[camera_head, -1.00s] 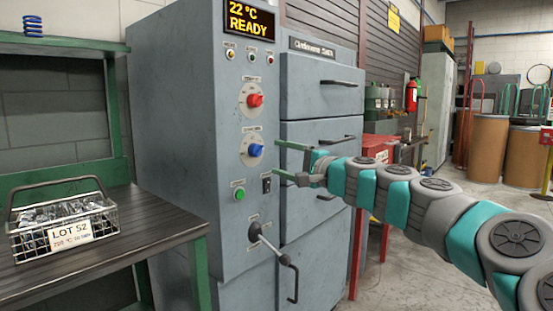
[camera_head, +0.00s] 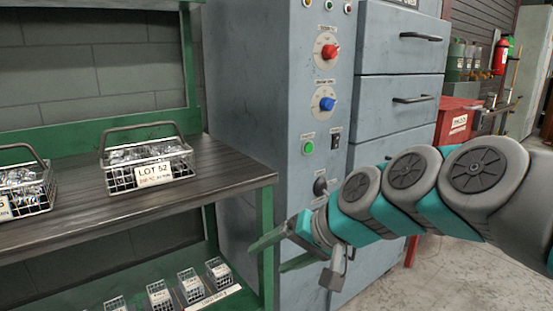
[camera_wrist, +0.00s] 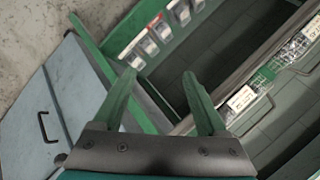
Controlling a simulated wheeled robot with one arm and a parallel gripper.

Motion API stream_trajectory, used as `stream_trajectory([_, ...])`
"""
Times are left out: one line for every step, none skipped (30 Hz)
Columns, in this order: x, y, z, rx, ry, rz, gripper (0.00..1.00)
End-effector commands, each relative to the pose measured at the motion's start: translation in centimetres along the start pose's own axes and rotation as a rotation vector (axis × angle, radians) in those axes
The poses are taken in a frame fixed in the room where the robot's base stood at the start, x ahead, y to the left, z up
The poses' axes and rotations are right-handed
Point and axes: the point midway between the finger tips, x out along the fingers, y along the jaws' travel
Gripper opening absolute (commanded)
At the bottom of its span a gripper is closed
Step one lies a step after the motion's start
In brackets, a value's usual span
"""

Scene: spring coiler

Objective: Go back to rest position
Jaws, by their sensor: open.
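My gripper (camera_head: 268,252) is at the lower middle of the head view, in front of the grey machine cabinet (camera_head: 240,110) and near the right end of the green-framed bench (camera_head: 265,230). Its two green fingers point left, spread apart with nothing between them. In the wrist view, the open fingers (camera_wrist: 158,100) show empty over the floor and bench area. The cabinet carries a red knob (camera_head: 330,51), a blue knob (camera_head: 327,103) and a green button (camera_head: 308,147).
A LOT 52 wire basket (camera_head: 148,178) stands on the dark bench top (camera_head: 90,228), with another basket (camera_head: 25,200) at left. Several small labelled boxes (camera_head: 190,287) sit on the lower shelf. A red cabinet (camera_head: 455,120) stands behind my arm. Clear floor (camera_head: 440,285) shows at lower right.

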Motion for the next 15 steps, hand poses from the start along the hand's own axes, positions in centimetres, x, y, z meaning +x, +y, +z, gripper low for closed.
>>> stream_trajectory([0.5,2.1,2.9,-0.028,-0.055,0.082,0.75])
stream_trajectory([0.7,3.4,4.7,-0.042,-0.091,0.127,0.75])
stream_trajectory([0.7,5.2,6.7,-0.058,-0.132,0.189,0.75])
stream_trajectory([0.6,6.5,8.2,-0.067,-0.165,0.235,0.75])
stream_trajectory([0.5,8.0,9.8,-0.072,-0.202,0.282,0.75])
stream_trajectory([0.2,9.9,11.8,-0.077,-0.247,0.342,0.75])
stream_trajectory([-0.2,11.2,13.1,-0.079,-0.276,0.386,0.75])
stream_trajectory([-0.6,12.6,14.5,-0.079,-0.306,0.427,0.75])
stream_trajectory([-1.3,14.2,16.3,-0.076,-0.349,0.48,0.75])
stream_trajectory([-1.8,15.4,17.5,-0.072,-0.376,0.515,0.75])
stream_trajectory([-2.4,16.4,18.5,-0.068,-0.4,0.547,0.75])
stream_trajectory([-3.1,17.6,19.7,-0.061,-0.43,0.587,0.75])
stream_trajectory([-3.6,18.3,20.6,-0.054,-0.452,0.612,0.75])
stream_trajectory([-4.0,19.0,21.5,-0.048,-0.472,0.635,0.75])
stream_trajectory([-4.6,19.8,22.3,-0.04,-0.493,0.659,0.75])
